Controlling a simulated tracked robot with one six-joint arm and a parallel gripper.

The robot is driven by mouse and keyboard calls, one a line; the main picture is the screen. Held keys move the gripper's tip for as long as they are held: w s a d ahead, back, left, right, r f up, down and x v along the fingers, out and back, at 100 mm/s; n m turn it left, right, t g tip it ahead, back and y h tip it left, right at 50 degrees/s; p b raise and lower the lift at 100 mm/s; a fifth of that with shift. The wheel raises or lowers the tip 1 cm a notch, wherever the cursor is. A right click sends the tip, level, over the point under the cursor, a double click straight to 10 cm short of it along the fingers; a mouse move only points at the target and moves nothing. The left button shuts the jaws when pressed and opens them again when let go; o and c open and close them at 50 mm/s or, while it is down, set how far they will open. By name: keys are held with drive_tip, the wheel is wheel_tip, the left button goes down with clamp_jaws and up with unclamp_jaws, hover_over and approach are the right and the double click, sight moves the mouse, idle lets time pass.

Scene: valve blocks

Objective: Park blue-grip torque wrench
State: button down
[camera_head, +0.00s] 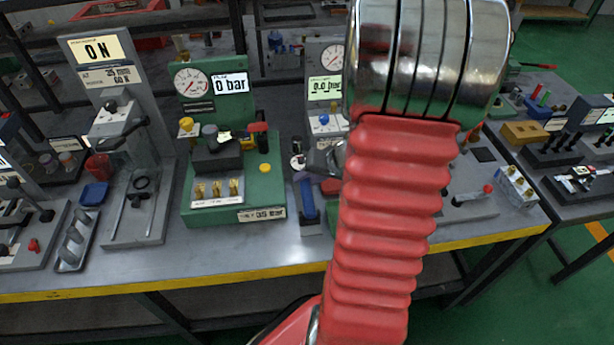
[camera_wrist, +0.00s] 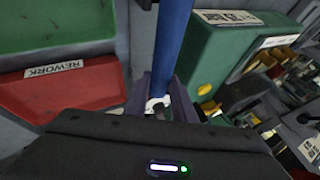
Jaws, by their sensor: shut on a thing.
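The blue-grip torque wrench shows in the wrist view as a straight blue bar (camera_wrist: 173,42) running up from between my fingers. My gripper (camera_wrist: 162,97) is shut on it near a pale metal part. In the head view a blue upright piece (camera_head: 307,200), which looks like the same grip, stands beside the green test station (camera_head: 260,190).
The green station's base (camera_wrist: 215,60) is close on the right in the wrist view. A red REWORK bin (camera_wrist: 60,98) lies on the left. Grey ON station (camera_head: 140,215), blue cup (camera_head: 94,194) and grey rack (camera_head: 76,240) fill the bench's left. The yellow bench edge (camera_head: 200,281) runs in front.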

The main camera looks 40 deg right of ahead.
drive_tip(key=shift+f, duration=0.5)
drive_tip(key=c, duration=1.4)
unclamp_jaws()
drive_tip(key=shift+s, duration=0.1)
drive_tip(key=v, duration=1.3)
drive_tip(key=shift+r, duration=0.35)
drive_tip(key=shift+s, duration=0.1)
